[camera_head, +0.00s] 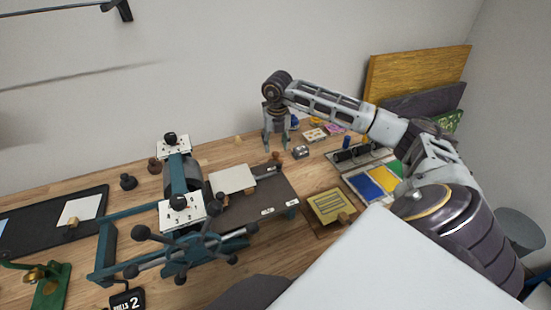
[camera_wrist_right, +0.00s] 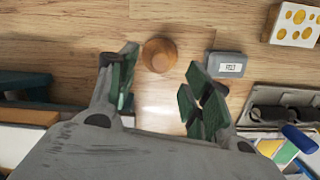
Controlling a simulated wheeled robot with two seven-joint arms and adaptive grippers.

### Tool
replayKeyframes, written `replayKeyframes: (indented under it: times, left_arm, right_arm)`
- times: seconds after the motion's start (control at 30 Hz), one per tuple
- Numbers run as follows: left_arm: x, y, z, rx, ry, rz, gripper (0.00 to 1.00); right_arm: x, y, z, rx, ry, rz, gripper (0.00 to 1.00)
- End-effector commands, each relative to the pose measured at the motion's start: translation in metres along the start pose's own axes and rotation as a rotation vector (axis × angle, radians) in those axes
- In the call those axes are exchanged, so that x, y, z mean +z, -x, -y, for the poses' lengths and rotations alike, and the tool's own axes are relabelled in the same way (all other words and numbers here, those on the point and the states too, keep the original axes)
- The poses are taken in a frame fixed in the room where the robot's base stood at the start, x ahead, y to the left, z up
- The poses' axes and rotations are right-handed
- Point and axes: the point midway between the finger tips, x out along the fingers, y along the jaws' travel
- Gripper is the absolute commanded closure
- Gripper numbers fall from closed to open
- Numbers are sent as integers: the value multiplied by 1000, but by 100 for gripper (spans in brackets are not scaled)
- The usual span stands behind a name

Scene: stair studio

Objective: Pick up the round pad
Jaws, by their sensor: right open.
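A round brown wooden piece (camera_wrist_right: 159,55), which looks like the round pad seen from above, stands on the wooden table in the right wrist view. It lies just beyond and between the fingertips of my right gripper (camera_wrist_right: 160,78), apart from both. The gripper is open, with green-lined fingers and nothing between them. In the head view my right gripper (camera_head: 277,138) points down over the back of the table. A small brown shape (camera_head: 276,156), likely the same piece, shows just below its fingers. My left gripper is not in view.
A small grey labelled block (camera_wrist_right: 227,65) sits close to the right finger; it also shows in the head view (camera_head: 300,152). A teal press (camera_head: 180,205) stands to the left. A yellow plate (camera_head: 331,204) and a paint tray (camera_head: 362,188) lie at right.

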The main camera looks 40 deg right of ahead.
Motion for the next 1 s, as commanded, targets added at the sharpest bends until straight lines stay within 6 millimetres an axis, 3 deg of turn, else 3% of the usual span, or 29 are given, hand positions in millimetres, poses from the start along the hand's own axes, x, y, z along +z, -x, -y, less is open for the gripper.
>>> replayKeyframes:
  times: [0.17,0.67,1.0]
  left_arm:
    - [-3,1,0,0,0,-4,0]
    - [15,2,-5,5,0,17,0]
    - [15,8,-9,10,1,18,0]
  right_arm:
    - [0,-12,0,-1,1,0,50]
    - [-1,-19,0,-1,0,-2,50]
    - [-2,-54,1,0,-1,-2,50]
